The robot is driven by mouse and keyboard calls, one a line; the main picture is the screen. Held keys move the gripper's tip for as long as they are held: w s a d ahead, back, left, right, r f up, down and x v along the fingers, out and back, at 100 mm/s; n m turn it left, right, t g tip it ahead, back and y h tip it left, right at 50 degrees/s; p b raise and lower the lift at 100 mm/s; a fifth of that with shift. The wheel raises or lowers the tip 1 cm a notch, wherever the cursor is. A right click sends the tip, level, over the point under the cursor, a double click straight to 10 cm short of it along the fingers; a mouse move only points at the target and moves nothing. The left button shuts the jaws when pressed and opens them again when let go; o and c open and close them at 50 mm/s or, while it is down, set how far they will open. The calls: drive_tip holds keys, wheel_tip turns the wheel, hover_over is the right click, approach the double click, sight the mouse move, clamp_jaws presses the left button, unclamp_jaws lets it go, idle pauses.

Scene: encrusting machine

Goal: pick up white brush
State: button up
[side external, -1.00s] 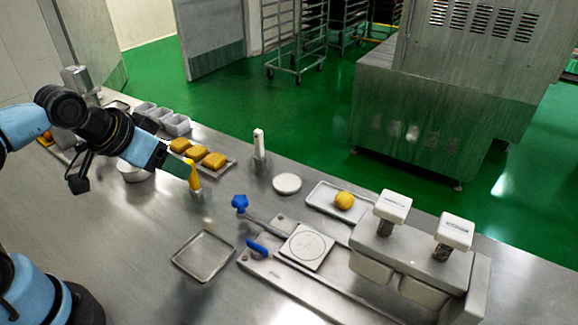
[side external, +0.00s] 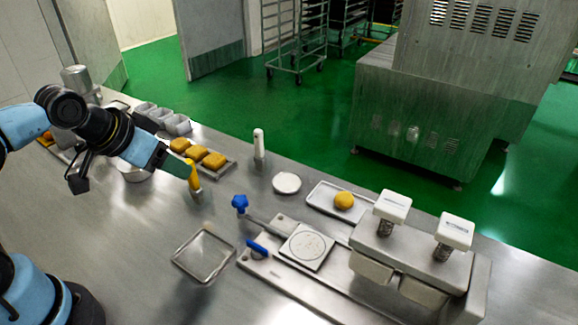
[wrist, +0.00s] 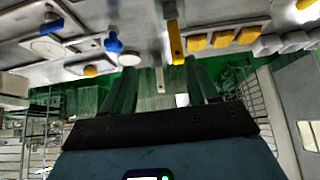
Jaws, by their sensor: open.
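The white brush (side external: 259,144) stands upright in a holder behind the yellow bread pieces' end of the table. It appears small in the wrist view (wrist: 160,78), between and beyond my fingers. My gripper (side external: 179,165) is open, to the left of the white brush and apart from it. In the wrist view my gripper (wrist: 160,66) shows two dark green fingers spread apart with nothing held. A yellow-handled brush (side external: 193,175) stands upright at the fingertips in the side view; whether they touch it I cannot tell. It also shows in the wrist view (wrist: 176,45).
A tray of yellow pieces (side external: 214,160) lies behind my gripper, with grey tins (side external: 177,125) to its left. A white round disc (side external: 287,183) lies right of the white brush. A blue-knobbed press (side external: 240,203) and an empty tray (side external: 204,256) are nearer. The left front tabletop is clear.

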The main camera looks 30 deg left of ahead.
drive_tip(key=shift+c, duration=0.6)
drive_tip(key=shift+w, duration=0.1)
wheel_tip(320, 180, up, 4)
drive_tip(key=f+n+g, duration=0.1)
drive_tip(key=n+g, duration=0.2)
drive_tip(key=g, duration=0.4)
hover_over(259, 138)
drive_tip(key=shift+a+r, duration=0.25)
drive_tip(key=shift+a, duration=0.05)
drive_tip(key=shift+w+f+n, duration=0.25)
drive_tip(key=shift+f+n, duration=0.05)
drive_tip(key=shift+f, duration=0.4)
wheel_tip(259, 138, down, 11)
drive_tip(key=shift+w+f, duration=0.1)
drive_tip(key=shift+f, duration=0.05)
